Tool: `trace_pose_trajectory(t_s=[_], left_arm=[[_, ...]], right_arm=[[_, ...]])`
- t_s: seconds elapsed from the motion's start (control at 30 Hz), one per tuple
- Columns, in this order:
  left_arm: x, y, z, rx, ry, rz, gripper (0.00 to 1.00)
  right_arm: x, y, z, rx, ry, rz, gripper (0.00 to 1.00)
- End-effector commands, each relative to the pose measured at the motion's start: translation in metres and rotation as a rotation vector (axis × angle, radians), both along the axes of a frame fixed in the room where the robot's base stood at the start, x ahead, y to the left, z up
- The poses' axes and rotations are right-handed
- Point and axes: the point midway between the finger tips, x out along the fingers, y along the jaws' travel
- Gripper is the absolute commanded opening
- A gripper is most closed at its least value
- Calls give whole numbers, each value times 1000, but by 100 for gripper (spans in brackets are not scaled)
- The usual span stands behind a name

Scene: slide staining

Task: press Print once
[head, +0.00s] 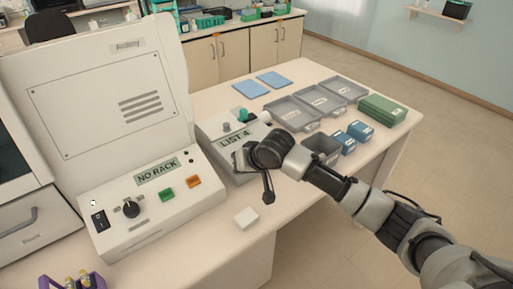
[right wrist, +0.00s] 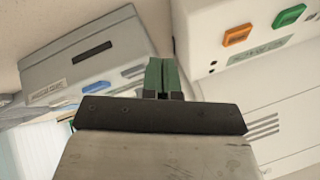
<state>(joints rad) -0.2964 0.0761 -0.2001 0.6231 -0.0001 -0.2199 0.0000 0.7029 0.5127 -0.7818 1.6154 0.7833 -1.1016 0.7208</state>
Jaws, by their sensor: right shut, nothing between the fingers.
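The grey-white device with the "LIST 4" display (head: 234,140) stands on the bench, partly hidden behind my right arm. In the right wrist view, a grey device (right wrist: 125,60) at the left has a dark slot and a blue button (right wrist: 98,88). No "Print" lettering is readable. My right gripper (head: 268,198) points down in front of the "LIST 4" device, above the bench. Its fingers (right wrist: 163,76) are shut and empty, apart from the blue button in the wrist picture. My left gripper is not in view.
The large machine with a "NO RACK" display (head: 158,171) stands left, with a green button (head: 166,195) and an orange button (head: 193,182). A small white block (head: 246,217) lies near the front edge. Grey trays (head: 293,113), blue boxes (head: 360,131) and a green box (head: 383,110) stand right.

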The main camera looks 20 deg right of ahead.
Motion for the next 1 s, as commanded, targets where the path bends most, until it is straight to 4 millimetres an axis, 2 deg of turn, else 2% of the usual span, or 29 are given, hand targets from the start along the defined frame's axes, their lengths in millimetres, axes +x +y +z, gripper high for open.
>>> trace_pose_trajectory(t_s=[0.03,0.2,0.4,0.6,1.0], left_arm=[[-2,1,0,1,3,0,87],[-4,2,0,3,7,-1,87],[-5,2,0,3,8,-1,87],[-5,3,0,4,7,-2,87],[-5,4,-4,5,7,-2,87]], right_arm=[[19,-12,15,9,-11,-40,0],[63,-46,57,66,-22,-170,0],[90,-73,90,119,-35,-271,0],[97,-81,99,137,-38,-299,0],[96,-80,96,136,-39,-296,0]])
